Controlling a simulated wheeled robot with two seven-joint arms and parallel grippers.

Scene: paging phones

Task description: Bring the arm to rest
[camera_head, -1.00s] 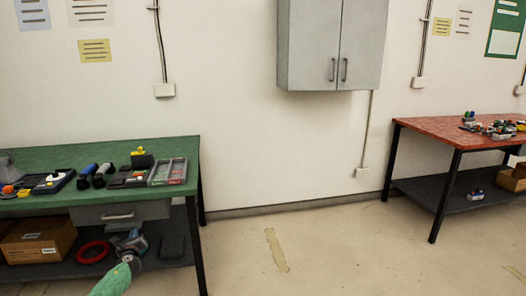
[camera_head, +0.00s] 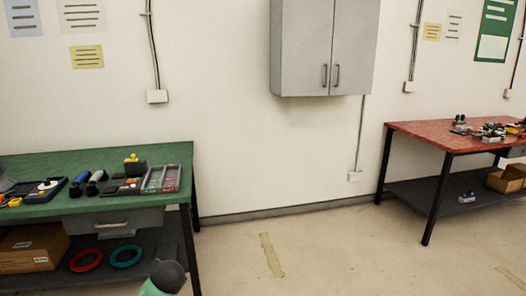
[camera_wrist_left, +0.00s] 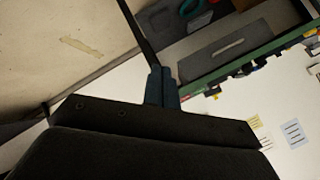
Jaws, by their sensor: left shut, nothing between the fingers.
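My left gripper (camera_wrist_left: 161,88) shows in the left wrist view, its two dark blue-grey fingers together with nothing between them. It is apart from the green workbench (camera_wrist_left: 265,58), which appears tilted beyond it. In the head view, only a green and dark part of my arm shows at the bottom edge, in front of the green workbench (camera_head: 60,205); the fingers cannot be made out there. My right gripper is in neither view.
The green bench holds dark trays, a compartment tray (camera_head: 161,178) and handheld devices. A cardboard box (camera_head: 33,248), red ring (camera_head: 85,260) and teal ring (camera_head: 126,256) lie on its lower shelf. A red table (camera_head: 450,137) stands right. Floor between is clear.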

